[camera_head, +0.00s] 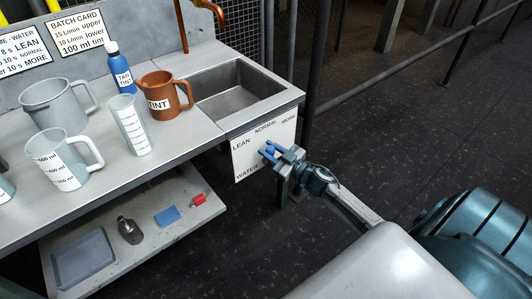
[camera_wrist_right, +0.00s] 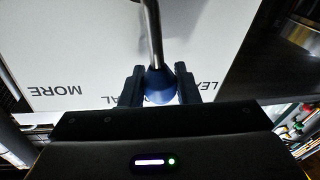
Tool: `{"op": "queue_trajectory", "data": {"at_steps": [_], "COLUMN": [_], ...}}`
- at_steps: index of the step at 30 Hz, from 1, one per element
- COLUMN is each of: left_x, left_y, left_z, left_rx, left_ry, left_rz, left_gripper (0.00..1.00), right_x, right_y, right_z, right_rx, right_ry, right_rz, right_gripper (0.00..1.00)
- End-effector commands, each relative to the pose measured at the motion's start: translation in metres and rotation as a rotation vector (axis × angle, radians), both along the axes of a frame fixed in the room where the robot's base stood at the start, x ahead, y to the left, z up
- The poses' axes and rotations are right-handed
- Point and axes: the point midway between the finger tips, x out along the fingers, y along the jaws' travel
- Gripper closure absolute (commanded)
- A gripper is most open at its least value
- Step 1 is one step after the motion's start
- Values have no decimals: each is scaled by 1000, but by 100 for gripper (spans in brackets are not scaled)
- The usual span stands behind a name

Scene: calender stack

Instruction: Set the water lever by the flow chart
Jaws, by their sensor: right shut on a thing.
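A white lever panel (camera_head: 242,163) on the bench's end face reads LEAN, NORMAL, MORE and WATER. My right gripper (camera_head: 271,152) is in front of it, shut on the lever's blue knob (camera_wrist_right: 160,86). The metal lever rod (camera_wrist_right: 151,35) runs from the knob up across the panel in the wrist view. The knob is between the MORE and LEAN words there, and my fingers partly cover NORMAL. The lever's pivot is hidden in the head view. The flow chart (camera_head: 22,50), cut by the left edge, lists times with LEAN, NORMAL and MORE. My left gripper is out of view.
A batch card (camera_head: 82,35) hangs beside the chart. A blue tint bottle (camera_head: 120,70), brown tint jug (camera_head: 167,95), clear beaker (camera_head: 131,125), grey jug (camera_head: 58,105) and graduated jug (camera_head: 62,160) stand on the bench. A sink (camera_head: 238,92) is above the panel; a lower shelf (camera_head: 100,225) holds small items.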

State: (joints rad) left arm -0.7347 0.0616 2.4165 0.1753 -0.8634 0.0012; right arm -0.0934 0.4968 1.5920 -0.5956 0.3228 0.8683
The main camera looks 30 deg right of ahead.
Motion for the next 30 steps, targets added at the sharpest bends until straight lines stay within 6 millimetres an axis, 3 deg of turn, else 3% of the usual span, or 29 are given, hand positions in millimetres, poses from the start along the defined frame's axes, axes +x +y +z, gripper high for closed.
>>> {"op": "queue_trajectory", "data": {"at_steps": [12, 28, 29, 30], "left_x": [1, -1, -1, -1], "left_y": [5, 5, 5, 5], "left_z": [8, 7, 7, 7], "left_rx": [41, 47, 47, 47], "left_ry": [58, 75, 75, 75], "left_rz": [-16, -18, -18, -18], "left_gripper": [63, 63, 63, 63], "right_x": [1, 1, 1, 1], "right_y": [-18, -20, -20, -20], "right_z": [3, 2, 2, 2], "right_rx": [199, 227, 227, 227], "right_ry": [17, 19, 19, 19], "right_rz": [0, 0, 0, 0], "right_gripper": [100, 100, 68, 60]}}
